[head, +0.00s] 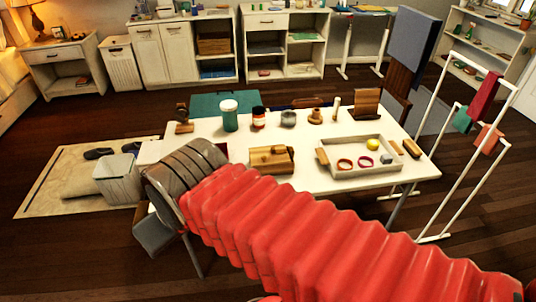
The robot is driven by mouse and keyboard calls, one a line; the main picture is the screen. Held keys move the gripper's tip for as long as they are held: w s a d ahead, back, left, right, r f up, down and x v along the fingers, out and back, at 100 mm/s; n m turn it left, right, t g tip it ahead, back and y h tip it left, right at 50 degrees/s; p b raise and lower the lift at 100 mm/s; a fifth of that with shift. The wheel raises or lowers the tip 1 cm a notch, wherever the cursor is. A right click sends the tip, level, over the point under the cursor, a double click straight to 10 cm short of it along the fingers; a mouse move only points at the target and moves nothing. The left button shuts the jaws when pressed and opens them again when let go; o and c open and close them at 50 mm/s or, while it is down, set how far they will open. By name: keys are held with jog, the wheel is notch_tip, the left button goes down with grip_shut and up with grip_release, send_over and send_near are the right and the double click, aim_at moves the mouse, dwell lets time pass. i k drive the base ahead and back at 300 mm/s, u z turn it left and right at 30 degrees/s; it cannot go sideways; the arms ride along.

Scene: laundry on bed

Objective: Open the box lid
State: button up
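A small wooden box (271,159) sits near the middle of the white table (310,180), towards its front edge. Its top looks closed, but it is too small to be sure. My arm, with a red ribbed sleeve and a grey end section, crosses the foreground in front of the table. The grey section covers the table's left front part, to the left of the box. My gripper's fingers do not show, so whether they hold anything is hidden.
A tray (371,171) with two rings and a yellow ball lies right of the box. A green jar (229,115) and several small items line the table's back. A white drying rack (466,145) stands right, a bin (118,179) left.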

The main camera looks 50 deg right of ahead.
aim_at(260, 156)
jog(key=z, duration=0.8)
jog(key=i, duration=1)
